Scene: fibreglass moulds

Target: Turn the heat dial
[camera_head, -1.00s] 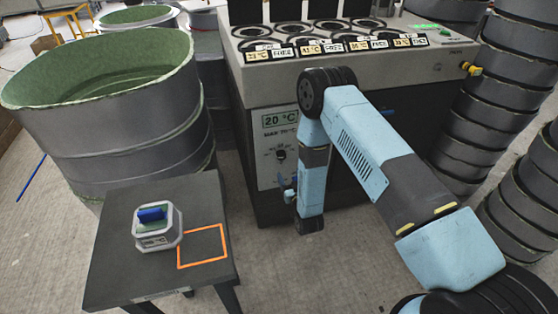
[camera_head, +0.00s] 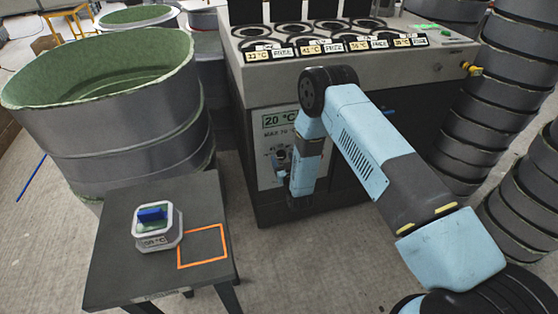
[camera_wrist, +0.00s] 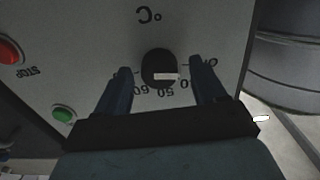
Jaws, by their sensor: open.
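The heat dial (camera_wrist: 159,66) is a round black knob with a white mark, on a pale panel with a printed temperature scale. In the wrist view it lies between the two fingertips of my open gripper (camera_wrist: 160,64), with a gap showing on each side. How deep the fingers reach along the knob I cannot tell. In the head view my gripper (camera_head: 283,164) is in front of the panel and largely covers the dial. The display (camera_head: 281,120) above reads 20 °C, with a MAX 70 °C label under it.
A red STOP button (camera_wrist: 10,51) and a green button (camera_wrist: 64,114) are on the panel. A dark table (camera_head: 112,247) at left front bears a small box with a blue-topped piece (camera_head: 152,214) beside an orange square. Large grey moulds stand left and right.

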